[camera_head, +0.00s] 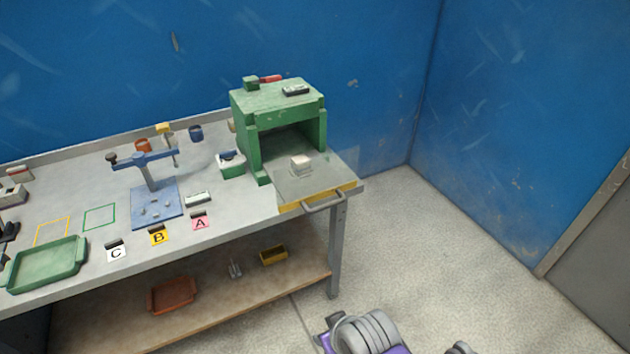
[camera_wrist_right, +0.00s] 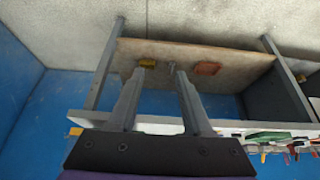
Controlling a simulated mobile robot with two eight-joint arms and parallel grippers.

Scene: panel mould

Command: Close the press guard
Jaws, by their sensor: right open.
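The green press (camera_head: 278,100) stands at the right end of the workbench, its front opening facing the room. The press guard (camera_head: 318,183) looks like a clear panel lying flat in front of the opening, with a yellow front strip and a grey bar handle (camera_head: 323,203) at the bench's front edge. A small pale block (camera_head: 300,166) shows at the opening, above or behind the panel. My right gripper (camera_wrist_right: 160,72) is open and empty in the right wrist view, with the bench's lower shelf beyond it, apart from the guard. My left gripper is not in view.
A blue fixture (camera_head: 154,190), a green tray (camera_head: 46,264) and cards lettered A, B and C occupy the bench to the left. The lower shelf holds an orange tray (camera_head: 172,294) and a yellow bin (camera_head: 273,255).

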